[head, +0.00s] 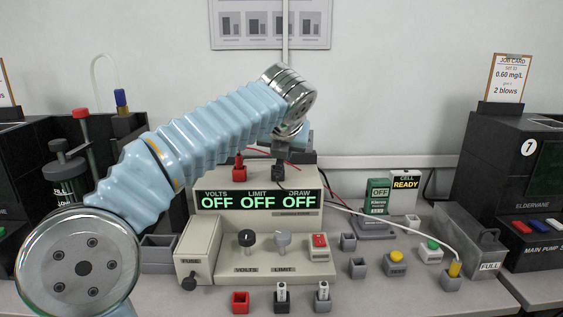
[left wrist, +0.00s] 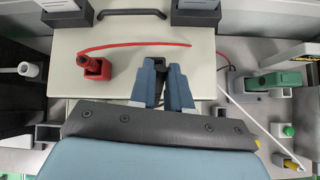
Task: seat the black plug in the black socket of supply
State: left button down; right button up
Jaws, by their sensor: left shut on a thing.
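The supply (head: 210,201) is a cream box with green displays reading OFF. My left gripper (head: 281,150) is over the right part of its top, pointing down. It is shut on the black plug (head: 278,170), which is at the black socket's place on the supply top. In the left wrist view, the two fingers (left wrist: 166,90) close around the dark plug (left wrist: 168,67). The fingers hide most of the socket, and I cannot tell how deep the plug sits. A red plug (head: 239,162) stands in the red socket to the left, also in the left wrist view (left wrist: 90,65). My right gripper is out of view.
A red lead (left wrist: 130,45) runs across the supply top behind the fingers. Knobs (head: 247,240) and a red switch (head: 320,242) are on the supply's front. A green tester (head: 378,195) and a grey box (head: 470,235) stand to the right. Small holders sit in front.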

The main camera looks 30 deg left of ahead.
pick_arm(q)
jog(key=s+f+v, duration=0.1)
jog(key=v, duration=1.6)
jog(key=shift+s+d+f, duration=0.25)
jog(key=shift+s, duration=0.25)
send_near(280, 162)
jog(key=w+a+r, duration=0.1)
jog(key=w+r, duration=0.1)
jog(key=x, duration=0.6)
jog(key=shift+w+f, duration=0.1)
jog(key=shift+f, duration=0.2)
jog(key=f, duration=0.3)
jog(key=shift+w+a, duration=0.35)
jog(key=shift+w, duration=0.05)
jog(key=shift+f, duration=0.4)
jog(key=shift+f, duration=0.1)
